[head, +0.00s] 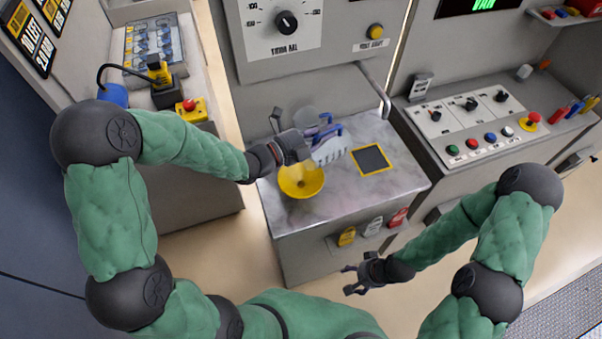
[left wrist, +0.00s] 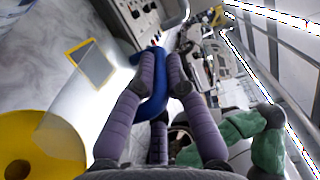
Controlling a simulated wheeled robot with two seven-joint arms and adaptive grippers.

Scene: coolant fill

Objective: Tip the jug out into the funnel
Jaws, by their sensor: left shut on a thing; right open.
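The jug (head: 331,152) is pale and translucent with a blue handle, and it is beside and behind the yellow funnel (head: 301,181) at the counter's left part. My left gripper (head: 322,135) is shut on the jug's handle. In the left wrist view the purple fingers (left wrist: 160,82) close around the blue handle, with the jug's clear body (left wrist: 92,105) to their left and the yellow funnel (left wrist: 42,148) at lower left. The jug's tilt and any liquid in it are hard to tell. My right gripper (head: 352,281) is open and empty, in front of the counter.
The marbled counter (head: 392,182) bears a black pad with a yellow border (head: 371,159). Coloured tags (head: 372,226) hang on the counter's front. A button panel (head: 470,125) stands at right.

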